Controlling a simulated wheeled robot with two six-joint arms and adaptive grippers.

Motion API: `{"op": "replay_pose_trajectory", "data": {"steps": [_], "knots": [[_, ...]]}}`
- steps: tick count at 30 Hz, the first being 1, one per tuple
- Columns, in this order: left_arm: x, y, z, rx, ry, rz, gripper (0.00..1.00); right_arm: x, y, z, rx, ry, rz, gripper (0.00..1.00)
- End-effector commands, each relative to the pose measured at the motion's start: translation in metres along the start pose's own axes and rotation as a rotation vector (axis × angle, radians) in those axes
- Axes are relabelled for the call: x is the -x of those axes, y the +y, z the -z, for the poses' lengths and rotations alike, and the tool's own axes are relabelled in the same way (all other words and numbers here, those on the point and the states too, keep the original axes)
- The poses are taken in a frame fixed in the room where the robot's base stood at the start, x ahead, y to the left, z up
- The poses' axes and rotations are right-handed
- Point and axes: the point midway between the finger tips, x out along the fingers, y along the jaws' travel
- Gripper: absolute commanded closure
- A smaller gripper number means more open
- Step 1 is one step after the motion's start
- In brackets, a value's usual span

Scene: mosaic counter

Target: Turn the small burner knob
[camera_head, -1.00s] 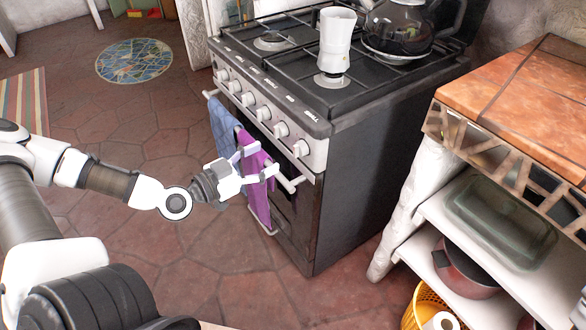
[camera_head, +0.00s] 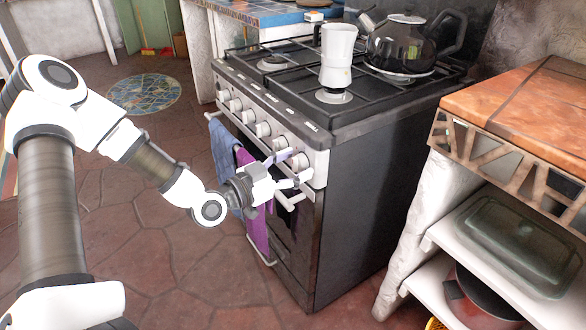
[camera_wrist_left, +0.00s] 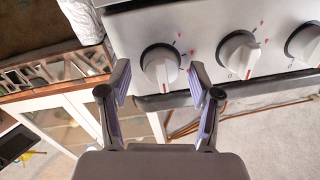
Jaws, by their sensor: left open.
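The stove's front panel (camera_head: 270,125) carries a row of white burner knobs. The end knob (camera_head: 300,161), nearest the orange counter, sits just ahead of my left gripper (camera_head: 293,169). In the left wrist view this knob (camera_wrist_left: 160,68) shows between the open fingertips, with its red mark pointing down in the picture. The fingers stand on either side of it, and I cannot tell whether they touch it. The adjacent knob (camera_wrist_left: 238,53) lies to the right there. No label marks which knob is the small burner's. My right gripper is not in view.
A white pot (camera_head: 337,55) and a dark kettle (camera_head: 407,45) stand on the hob (camera_head: 375,100). Blue and purple towels hang on the oven handle below the knobs, close to my left gripper. The orange counter (camera_head: 540,110) with shelves stands at the right. The floor ahead is clear.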

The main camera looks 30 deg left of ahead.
Motion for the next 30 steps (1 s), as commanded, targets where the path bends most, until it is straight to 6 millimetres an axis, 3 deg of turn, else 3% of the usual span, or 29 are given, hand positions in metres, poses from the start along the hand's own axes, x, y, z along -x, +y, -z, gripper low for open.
{"op": "replay_pose_trajectory", "data": {"steps": [3,8,9,20,30], "knots": [[0.0002,-0.0002,0.0001,0.000,0.000,0.000,0.37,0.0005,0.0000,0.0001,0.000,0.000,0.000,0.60],[0.0003,-0.0002,0.0000,0.000,0.000,0.000,0.94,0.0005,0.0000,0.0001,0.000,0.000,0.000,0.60],[0.0003,-0.0002,0.0000,0.000,0.000,0.000,0.97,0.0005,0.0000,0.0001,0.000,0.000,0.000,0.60],[0.0004,-0.0002,0.0002,0.030,-0.003,-0.001,0.97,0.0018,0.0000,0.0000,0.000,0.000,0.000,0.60],[0.0002,-0.0012,0.0011,0.214,-0.017,-0.002,0.97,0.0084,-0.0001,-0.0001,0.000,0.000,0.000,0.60]]}}
